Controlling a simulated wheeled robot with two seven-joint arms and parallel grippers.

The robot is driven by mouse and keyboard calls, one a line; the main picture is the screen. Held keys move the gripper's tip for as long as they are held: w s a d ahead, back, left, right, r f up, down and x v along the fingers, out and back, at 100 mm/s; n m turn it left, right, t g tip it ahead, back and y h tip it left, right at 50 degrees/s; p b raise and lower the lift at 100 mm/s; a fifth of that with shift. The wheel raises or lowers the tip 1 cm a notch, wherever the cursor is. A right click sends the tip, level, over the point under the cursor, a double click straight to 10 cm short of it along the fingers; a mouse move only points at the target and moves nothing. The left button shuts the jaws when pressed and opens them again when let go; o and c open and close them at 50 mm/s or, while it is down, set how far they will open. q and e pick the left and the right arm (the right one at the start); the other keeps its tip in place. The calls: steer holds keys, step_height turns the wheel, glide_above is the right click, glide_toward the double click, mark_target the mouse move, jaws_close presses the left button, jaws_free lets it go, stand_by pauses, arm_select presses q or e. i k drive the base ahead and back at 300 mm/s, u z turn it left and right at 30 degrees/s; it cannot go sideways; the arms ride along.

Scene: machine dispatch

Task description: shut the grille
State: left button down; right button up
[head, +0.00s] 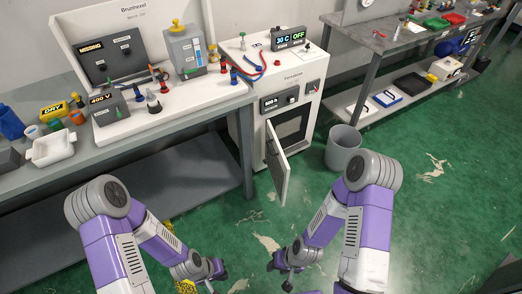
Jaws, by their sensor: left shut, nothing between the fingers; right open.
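The grille (276,164) is a light hinged door low on the front of the white cabinet (253,90). It stands swung open towards me, with its hinge side at the left of the dark opening (291,134). My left gripper (219,272) is shut and empty, low above the floor and below-left of the grille in the picture. My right gripper (274,266) is open and empty, below the grille in the picture. Neither gripper touches the grille.
A grey bin (343,147) stands on the floor just right of the cabinet. A workbench (190,120) with panels and small parts is at the left. A shelved bench (400,50) is at the back right. The green floor in front of the grille is clear.

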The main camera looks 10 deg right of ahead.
mark_target(279, 168)
steer(key=z, duration=0.5)
steer(key=i, duration=0.95)
steer(key=z, duration=1)
